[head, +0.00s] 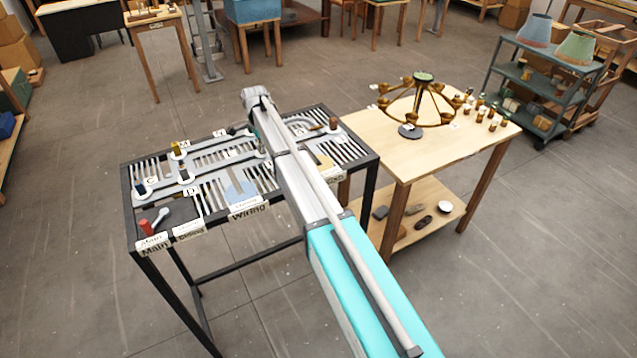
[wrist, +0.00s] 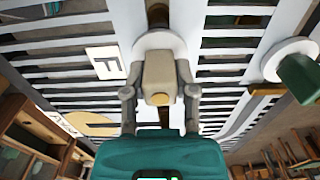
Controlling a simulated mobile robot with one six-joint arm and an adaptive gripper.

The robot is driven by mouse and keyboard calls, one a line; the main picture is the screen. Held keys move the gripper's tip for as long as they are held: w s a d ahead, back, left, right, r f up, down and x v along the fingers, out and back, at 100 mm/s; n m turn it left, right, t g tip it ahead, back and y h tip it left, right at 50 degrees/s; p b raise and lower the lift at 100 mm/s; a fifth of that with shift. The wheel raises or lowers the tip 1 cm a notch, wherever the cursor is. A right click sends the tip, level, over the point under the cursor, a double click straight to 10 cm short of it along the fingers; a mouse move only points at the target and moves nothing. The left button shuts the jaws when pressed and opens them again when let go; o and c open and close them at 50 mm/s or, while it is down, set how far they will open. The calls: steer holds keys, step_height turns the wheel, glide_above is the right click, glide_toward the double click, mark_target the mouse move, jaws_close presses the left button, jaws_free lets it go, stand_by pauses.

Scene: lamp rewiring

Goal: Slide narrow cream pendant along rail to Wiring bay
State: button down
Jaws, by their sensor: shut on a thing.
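The narrow cream pendant (wrist: 158,72) shows in the wrist view as a cream block in front of a round white disc, at a dark slot in the slatted rack. My gripper (wrist: 159,88) is shut on it, with one finger on each side. In the head view my arm hides the gripper and the pendant. Pale grey rail tracks (head: 215,147) cross the slatted top.
A red peg (head: 146,228) stands at the front left by the Main label. Several dark and yellow pegs stand on the left tracks, and a brown one (head: 333,124) at the right. A green peg (wrist: 300,77) is right of my gripper. A wooden table (head: 395,150) with a brass chandelier adjoins the rack.

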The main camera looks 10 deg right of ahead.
steer(key=shift+s+a, duration=0.35)
steer(key=shift+a, duration=0.8)
steer(key=shift+s+a, duration=0.4)
steer(key=shift+a, duration=0.7)
steer(key=shift+s+a, duration=0.35)
steer(key=shift+a, duration=0.8)
steer(key=a, duration=0.2)
steer(key=s+a, duration=0.1)
steer(key=a, duration=0.2)
steer(key=shift+s+a, duration=0.3)
steer(key=shift+s, duration=0.1)
steer(key=shift+s, duration=0.15)
steer(key=s+d, duration=0.4)
steer(key=s, duration=0.9)
steer(key=shift+d, duration=0.15)
steer(key=shift+c, duration=1.6)
jaws_free()
